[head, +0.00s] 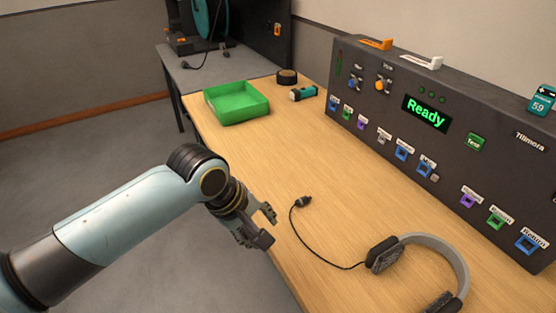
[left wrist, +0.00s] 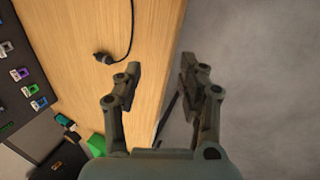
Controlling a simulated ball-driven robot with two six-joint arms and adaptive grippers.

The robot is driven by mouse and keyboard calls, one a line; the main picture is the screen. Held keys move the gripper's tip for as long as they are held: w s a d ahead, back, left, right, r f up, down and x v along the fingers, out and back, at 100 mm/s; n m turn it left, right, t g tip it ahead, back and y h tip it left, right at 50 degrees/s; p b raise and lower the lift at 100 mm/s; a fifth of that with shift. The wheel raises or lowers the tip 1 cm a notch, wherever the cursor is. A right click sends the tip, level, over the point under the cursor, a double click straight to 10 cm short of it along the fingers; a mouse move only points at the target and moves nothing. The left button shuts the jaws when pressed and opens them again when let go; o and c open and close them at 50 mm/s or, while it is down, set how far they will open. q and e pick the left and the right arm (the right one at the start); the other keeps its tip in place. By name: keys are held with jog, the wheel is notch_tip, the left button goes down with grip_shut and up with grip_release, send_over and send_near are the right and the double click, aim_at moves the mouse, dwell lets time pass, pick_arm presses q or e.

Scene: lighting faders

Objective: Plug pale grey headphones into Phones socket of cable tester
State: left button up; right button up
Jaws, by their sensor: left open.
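Headphones (head: 450,253) with a pale grey band and dark ear cups lie on the table at the lower right in the head view. Their black cable curves left to a dark plug (head: 303,201) lying on the table, and the plug also shows in the left wrist view (left wrist: 103,57). The dark cable tester (head: 395,115) stands along the table's right side, with a lit "Ready" display and several coloured sockets whose small labels I cannot read surely. My left gripper (head: 268,226) is open and empty near the table's front edge, left of the plug and apart from it. My right gripper is not in view.
A green tray (head: 240,118), a teal flashlight (head: 303,94) and a black tape roll (head: 287,77) sit at the far end of the wooden table (head: 330,160). A grey table (head: 200,68) with a cable reel stands beyond. The table around the plug is clear.

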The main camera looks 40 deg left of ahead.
pick_arm(q)
jog(key=w+r+n, duration=0.2)
jog(key=w+n, duration=0.2)
jog(key=n, duration=0.2)
jog(key=n+t+h, duration=0.1)
jog(key=n+t, duration=0.1)
jog(key=n, duration=0.9)
send_near(298, 200)
jog(key=b+x, duration=0.5)
jog(key=b, duration=0.3)
jog(key=shift+w+f, duration=0.1)
jog(key=shift+f, duration=0.15)
jog(key=shift+x, duration=0.85)
jog(key=shift+w+d+f, duration=0.15)
jog(key=shift+w+f, duration=0.35)
jog(key=shift+w, duration=0.05)
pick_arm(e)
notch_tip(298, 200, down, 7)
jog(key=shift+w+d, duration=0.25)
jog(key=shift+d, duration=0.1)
pick_arm(q)
grip_shut()
notch_tip(298, 200, up, 5)
jog(key=p, duration=0.6)
jog(key=shift+r+p, duration=0.1)
jog(key=shift+p, duration=0.2)
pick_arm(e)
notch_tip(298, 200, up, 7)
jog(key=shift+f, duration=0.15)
